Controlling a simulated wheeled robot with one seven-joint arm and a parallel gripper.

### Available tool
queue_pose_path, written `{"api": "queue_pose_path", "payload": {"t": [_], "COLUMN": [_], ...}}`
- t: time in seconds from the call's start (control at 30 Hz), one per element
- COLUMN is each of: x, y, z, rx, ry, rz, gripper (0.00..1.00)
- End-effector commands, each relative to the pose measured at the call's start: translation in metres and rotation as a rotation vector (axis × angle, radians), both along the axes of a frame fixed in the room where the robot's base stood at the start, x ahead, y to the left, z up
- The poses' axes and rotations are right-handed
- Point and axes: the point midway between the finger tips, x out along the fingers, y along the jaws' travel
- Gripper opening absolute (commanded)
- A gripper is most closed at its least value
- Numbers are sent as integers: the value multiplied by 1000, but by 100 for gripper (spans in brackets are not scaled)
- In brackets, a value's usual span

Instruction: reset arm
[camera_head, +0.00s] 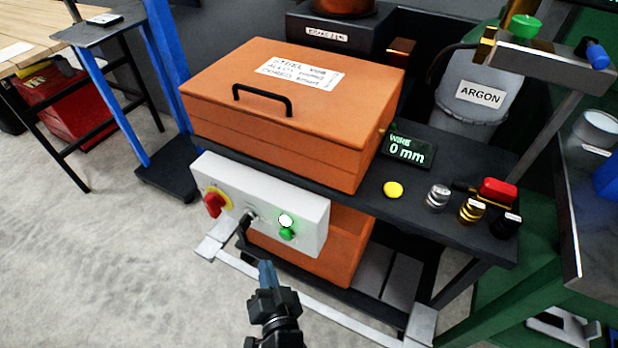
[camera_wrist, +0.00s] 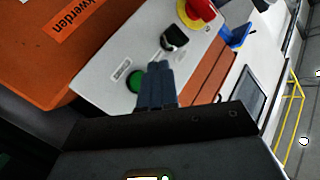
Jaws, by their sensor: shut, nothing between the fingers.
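My gripper (camera_head: 267,272) is shut and empty, in front of the white control panel (camera_head: 312,222) on the front of the bench. In the head view its tips are below the panel's middle. The panel carries a red and yellow rotary switch (camera_head: 214,203), a black selector (camera_head: 250,216), a white button (camera_head: 285,220) and a green button (camera_head: 287,234). In the wrist view the shut fingers (camera_wrist: 160,68) overlap the panel between the green button (camera_wrist: 134,81) and the black selector (camera_wrist: 173,38). I cannot tell whether the fingers touch the panel.
An orange lidded box (camera_head: 300,125) with a black handle stands on the dark bench (camera_head: 440,212). A display (camera_head: 407,150) reads "0 mm". Jars and a red item (camera_head: 498,190) sit at right. A blue-framed stand (camera_head: 148,80) is at left. Floor (camera_head: 110,250) at left is clear.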

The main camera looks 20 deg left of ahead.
Motion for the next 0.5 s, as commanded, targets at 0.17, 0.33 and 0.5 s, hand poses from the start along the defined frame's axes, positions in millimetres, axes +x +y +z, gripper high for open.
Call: {"api": "queue_pose_path", "payload": {"t": [0.17,0.33,0.5], "x": [0,2,-10], "y": [-2,-49,-144], "z": [0,-6,-5], "rx": [-2,-36,-113], "ry": [-1,-25,-75], "rz": [-2,-35,-106], "gripper": [0,0,0]}}
